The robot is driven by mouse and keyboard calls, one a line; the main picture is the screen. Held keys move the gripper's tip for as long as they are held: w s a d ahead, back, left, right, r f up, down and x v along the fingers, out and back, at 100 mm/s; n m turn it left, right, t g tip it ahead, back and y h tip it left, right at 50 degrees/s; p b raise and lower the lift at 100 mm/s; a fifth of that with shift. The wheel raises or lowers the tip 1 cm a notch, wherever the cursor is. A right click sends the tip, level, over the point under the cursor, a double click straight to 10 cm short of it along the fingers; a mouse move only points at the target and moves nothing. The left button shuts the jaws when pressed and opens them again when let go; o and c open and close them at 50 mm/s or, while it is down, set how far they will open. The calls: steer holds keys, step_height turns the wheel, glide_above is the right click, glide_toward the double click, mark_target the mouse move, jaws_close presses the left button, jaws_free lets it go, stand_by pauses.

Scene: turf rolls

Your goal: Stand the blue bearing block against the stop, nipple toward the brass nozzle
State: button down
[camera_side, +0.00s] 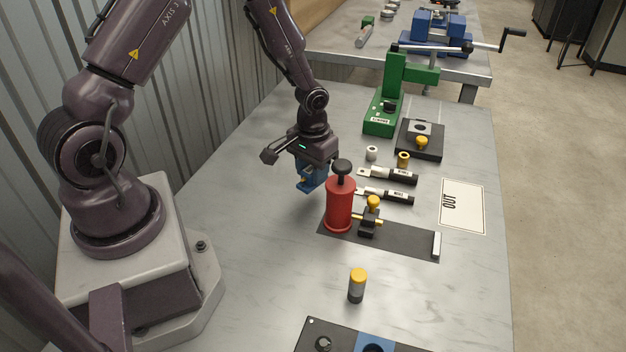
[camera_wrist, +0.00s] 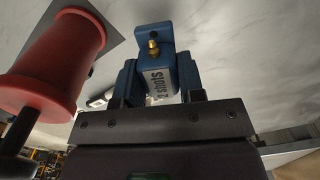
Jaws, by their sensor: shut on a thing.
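My gripper (camera_side: 312,168) is shut on the blue bearing block (camera_side: 307,184) and holds it above the table, left of and behind the red grease pump. In the wrist view the block (camera_wrist: 154,62) sits between the jaws; its brass nipple (camera_wrist: 153,47) and a "2 shots" label face the camera. The red pump (camera_side: 340,204) with a black knob stands on the left part of a dark mat (camera_side: 405,241). Beside it, a black fixture with a yellow cap (camera_side: 373,203) carries the brass nozzle (camera_side: 358,219). A pale bar, apparently the stop (camera_side: 437,244), stands at the mat's right end.
Two black-handled tools (camera_side: 390,176) lie behind the pump, near small white and brass cylinders. A green press (camera_side: 385,105), a black plate (camera_side: 420,140) and an OUT card (camera_side: 462,206) stand or lie farther off. A yellow-capped grey cylinder (camera_side: 357,285) stands in front.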

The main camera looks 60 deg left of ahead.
steer(key=s+d+r, duration=0.4)
steer(key=s+r, duration=0.5)
steer(key=s, duration=0.4)
steer(key=m, duration=1.4)
glide_above(413, 241)
step_height(413, 241, down, 9)
steer(key=shift+s+f, duration=0.1)
steer(key=shift+s, duration=0.05)
steer(key=shift+w+f, duration=0.2)
steer(key=shift+f, duration=1.4)
steer(key=shift+f, duration=0.15)
